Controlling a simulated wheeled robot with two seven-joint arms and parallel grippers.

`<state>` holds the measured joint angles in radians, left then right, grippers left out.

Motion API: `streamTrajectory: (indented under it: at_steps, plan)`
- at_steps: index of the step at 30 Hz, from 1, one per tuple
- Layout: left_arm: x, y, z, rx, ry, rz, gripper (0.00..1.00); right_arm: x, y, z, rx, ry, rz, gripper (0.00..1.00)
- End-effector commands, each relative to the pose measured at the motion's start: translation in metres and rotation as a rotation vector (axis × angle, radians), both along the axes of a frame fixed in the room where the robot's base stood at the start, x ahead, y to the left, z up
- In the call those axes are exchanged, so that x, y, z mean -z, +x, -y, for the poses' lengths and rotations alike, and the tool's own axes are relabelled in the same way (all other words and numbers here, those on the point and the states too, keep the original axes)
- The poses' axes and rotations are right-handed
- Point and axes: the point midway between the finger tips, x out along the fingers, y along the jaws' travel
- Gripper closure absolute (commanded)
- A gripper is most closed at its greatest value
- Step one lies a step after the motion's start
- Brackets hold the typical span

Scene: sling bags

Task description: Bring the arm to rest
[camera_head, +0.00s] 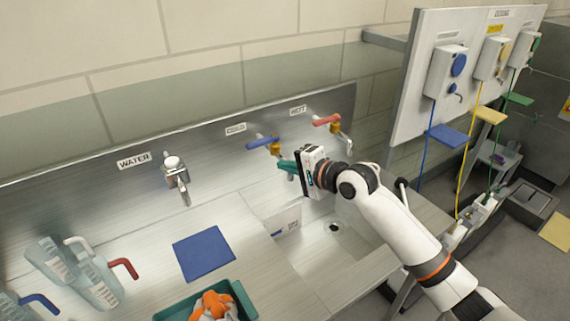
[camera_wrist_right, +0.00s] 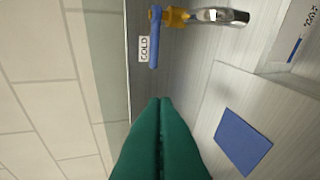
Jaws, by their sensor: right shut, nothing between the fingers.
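My right gripper (camera_head: 284,167) reaches in from the right over the sink, its green fingers pointing left in the head view. The fingers are shut with nothing between them; they also show at the bottom of the right wrist view (camera_wrist_right: 160,110). Just beyond the fingertips is the cold tap with a blue lever (camera_head: 262,143), apart from the fingers in the wrist view, where its blue lever (camera_wrist_right: 155,38) lies beside the COLD label. The hot tap's red lever (camera_head: 327,120) is just behind and right of the gripper. My left gripper is not in view.
A sink basin (camera_head: 345,250) lies under my arm. A blue mat (camera_head: 203,253) lies on the counter. A dispenser panel (camera_head: 425,110) stands at the right.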

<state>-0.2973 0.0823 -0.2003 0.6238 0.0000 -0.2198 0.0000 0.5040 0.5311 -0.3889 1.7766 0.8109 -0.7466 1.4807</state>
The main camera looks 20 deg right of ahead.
Motion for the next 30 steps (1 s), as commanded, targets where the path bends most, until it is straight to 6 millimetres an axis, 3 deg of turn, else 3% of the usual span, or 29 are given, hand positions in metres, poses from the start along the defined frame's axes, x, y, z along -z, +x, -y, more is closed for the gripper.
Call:
streamTrajectory:
  at_steps: [5, 8, 11, 15, 18, 24, 30]
  plan:
    - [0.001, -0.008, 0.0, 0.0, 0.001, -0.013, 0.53, 0.005, -0.007, -0.001, -0.007, -0.018, -0.004, 1.0]
    - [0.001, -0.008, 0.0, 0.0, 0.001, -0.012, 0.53, 0.03, -0.025, -0.01, -0.042, -0.105, -0.009, 1.0]
    - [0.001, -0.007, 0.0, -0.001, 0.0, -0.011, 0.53, 0.072, -0.063, -0.021, -0.11, -0.282, -0.016, 1.0]
    - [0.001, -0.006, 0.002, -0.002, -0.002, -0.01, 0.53, 0.132, -0.136, -0.027, -0.245, -0.596, -0.03, 1.0]
    - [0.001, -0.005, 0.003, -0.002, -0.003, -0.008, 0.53, 0.164, -0.189, -0.021, -0.349, -0.801, -0.058, 1.0]
    - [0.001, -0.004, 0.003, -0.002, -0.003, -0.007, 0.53, 0.193, -0.267, 0.0, -0.518, -1.064, -0.13, 1.0]
    - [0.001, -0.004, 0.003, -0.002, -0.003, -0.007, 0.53, 0.205, -0.324, 0.018, -0.658, -1.215, -0.206, 1.0]
